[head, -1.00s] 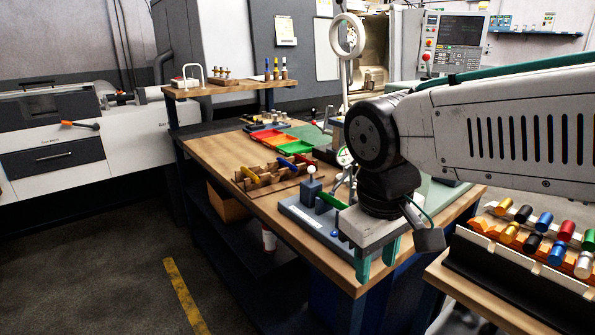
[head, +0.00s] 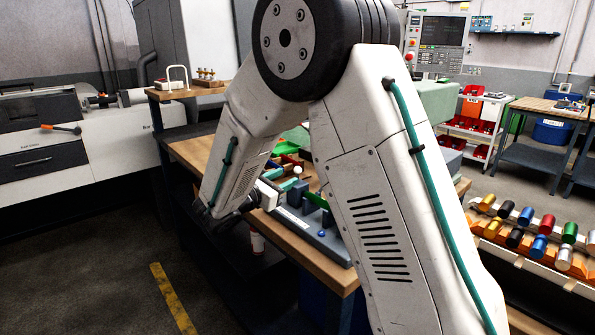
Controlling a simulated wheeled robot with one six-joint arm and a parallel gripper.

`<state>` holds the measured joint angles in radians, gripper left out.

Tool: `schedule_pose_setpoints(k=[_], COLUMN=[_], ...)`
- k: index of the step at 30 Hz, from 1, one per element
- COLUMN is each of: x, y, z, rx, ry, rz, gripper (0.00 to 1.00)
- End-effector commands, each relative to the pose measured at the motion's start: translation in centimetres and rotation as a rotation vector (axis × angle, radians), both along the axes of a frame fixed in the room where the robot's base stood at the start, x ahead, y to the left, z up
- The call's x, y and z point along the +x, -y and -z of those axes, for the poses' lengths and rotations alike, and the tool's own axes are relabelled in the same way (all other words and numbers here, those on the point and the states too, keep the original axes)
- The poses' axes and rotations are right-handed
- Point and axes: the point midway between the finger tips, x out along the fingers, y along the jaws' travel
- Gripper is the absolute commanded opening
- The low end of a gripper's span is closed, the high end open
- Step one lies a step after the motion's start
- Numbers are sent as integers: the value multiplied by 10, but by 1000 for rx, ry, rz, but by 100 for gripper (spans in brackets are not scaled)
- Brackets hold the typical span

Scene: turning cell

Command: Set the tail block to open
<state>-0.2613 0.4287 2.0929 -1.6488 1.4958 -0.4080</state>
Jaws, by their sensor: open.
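A grey fixture (head: 335,248) with a pale label strip lies along the front edge of the wooden bench. It carries a grey block (head: 297,194) below a white ball knob (head: 297,170), a green piece and a blue button (head: 322,233). I cannot tell for certain which part is the tail block, nor its setting. My gripper (head: 284,184), white with teal fingers, is open and turned sideways, at the fixture's left end close to the knobbed block. Whether it touches is unclear. My arm hides part of the fixture and bench.
Coloured trays (head: 287,161) lie behind the fixture, mostly covered by my arm. A rack of coloured cylinders (head: 540,262) stands at the right. A machine with an orange-handled lever (head: 62,128) is at the left. The floor at front left is clear.

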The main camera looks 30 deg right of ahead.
Motion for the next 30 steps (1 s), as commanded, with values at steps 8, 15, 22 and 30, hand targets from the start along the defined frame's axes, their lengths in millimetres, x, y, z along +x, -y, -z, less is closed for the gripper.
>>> schedule_pose_setpoints(k=[8, 15, 22, 30], x=[17, 31, 36, 36], y=[23, 57, 68, 68], z=[3, 3, 3, 3], rx=[-23, -22, -21, -21], ry=[-11, -11, -11, -10], rz=[-18, -19, -21, -21], gripper=[40, 40, 40, 24])
